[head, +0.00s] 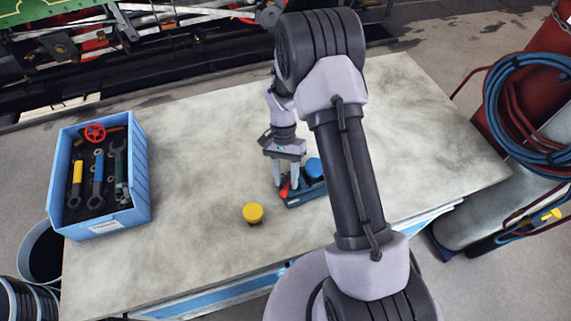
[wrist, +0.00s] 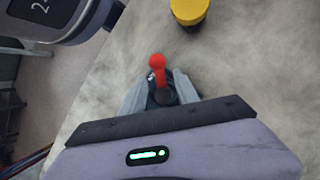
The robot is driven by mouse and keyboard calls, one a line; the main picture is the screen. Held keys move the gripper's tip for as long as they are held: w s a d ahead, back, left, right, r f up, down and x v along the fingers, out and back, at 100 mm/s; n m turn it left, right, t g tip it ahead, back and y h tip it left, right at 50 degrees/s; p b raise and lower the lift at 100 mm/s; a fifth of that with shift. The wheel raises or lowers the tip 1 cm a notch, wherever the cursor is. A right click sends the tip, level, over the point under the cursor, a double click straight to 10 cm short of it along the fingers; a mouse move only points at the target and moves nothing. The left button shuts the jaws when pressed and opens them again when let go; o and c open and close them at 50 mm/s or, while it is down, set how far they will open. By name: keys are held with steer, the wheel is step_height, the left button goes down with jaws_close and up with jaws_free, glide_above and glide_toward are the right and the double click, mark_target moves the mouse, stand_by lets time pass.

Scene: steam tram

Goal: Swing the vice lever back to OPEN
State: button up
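The vice (head: 305,194) is a small dark blue-grey device on the table, with a blue round cap (head: 313,167) on it. Its red lever (head: 285,188) shows at the left end, partly hidden by my fingers. In the wrist view the red ball-ended lever (wrist: 157,63) rises from a dark base (wrist: 163,96). My gripper (head: 289,184) is over the vice, pointing down. Its fingers (wrist: 163,78) stand apart on either side of the lever, with some gap; I cannot tell whether either touches it. No OPEN marking is readable.
A yellow-capped part (head: 253,212) stands on the table left of the vice; it also shows in the wrist view (wrist: 189,11). A blue tool crate (head: 143,180) sits at the table's left end. The table (head: 195,150) is otherwise mostly clear. Hoses and a red cylinder are at right.

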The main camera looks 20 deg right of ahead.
steer(key=p+v, duration=0.3)
steer(key=v, duration=1.4)
steer(key=shift+a, duration=0.1)
